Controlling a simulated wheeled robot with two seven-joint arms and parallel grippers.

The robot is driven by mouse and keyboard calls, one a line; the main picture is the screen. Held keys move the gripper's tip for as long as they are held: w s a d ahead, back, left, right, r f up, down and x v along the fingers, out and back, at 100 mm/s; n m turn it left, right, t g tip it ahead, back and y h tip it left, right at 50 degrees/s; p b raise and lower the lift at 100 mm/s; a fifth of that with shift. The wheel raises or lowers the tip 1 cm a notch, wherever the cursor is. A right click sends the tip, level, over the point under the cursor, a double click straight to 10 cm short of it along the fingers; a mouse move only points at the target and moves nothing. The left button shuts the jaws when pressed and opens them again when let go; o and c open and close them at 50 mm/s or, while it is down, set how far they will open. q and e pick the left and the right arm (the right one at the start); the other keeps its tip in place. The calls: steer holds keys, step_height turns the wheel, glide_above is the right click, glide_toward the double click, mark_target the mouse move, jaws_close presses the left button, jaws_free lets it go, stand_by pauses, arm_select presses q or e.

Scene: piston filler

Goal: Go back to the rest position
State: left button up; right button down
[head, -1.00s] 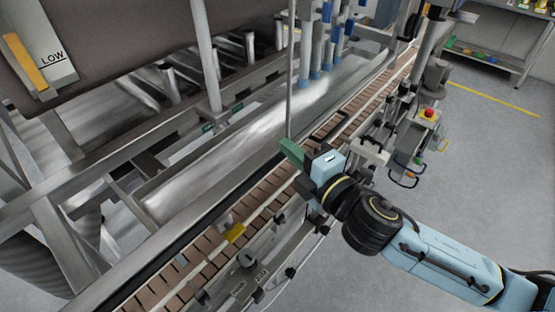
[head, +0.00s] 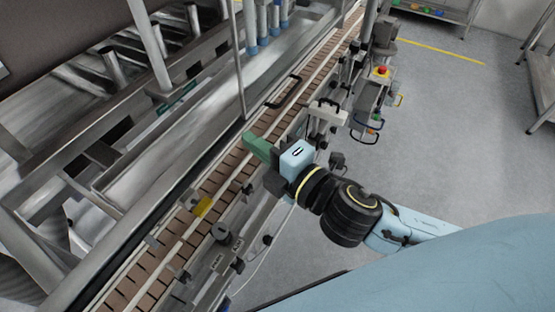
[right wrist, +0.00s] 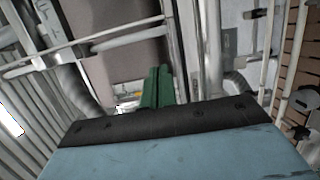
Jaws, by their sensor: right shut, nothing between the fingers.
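My right gripper (head: 258,147) is in the middle of the head view, with green fingers on a dark and light blue body. It is over the brown slatted conveyor (head: 221,178), apart from the tall metal post behind it. Its green fingers show together in the right wrist view (right wrist: 157,88), shut with nothing between them. My right arm runs from the gripper to the lower right. My left gripper is not in the head view.
The filling machine's metal frame and trough (head: 165,170) fill the left. A box with a red emergency button (head: 381,71) stands beyond the gripper. Grey floor (head: 450,130) is open at the right.

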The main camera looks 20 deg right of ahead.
steer(key=shift+v, duration=2.5)
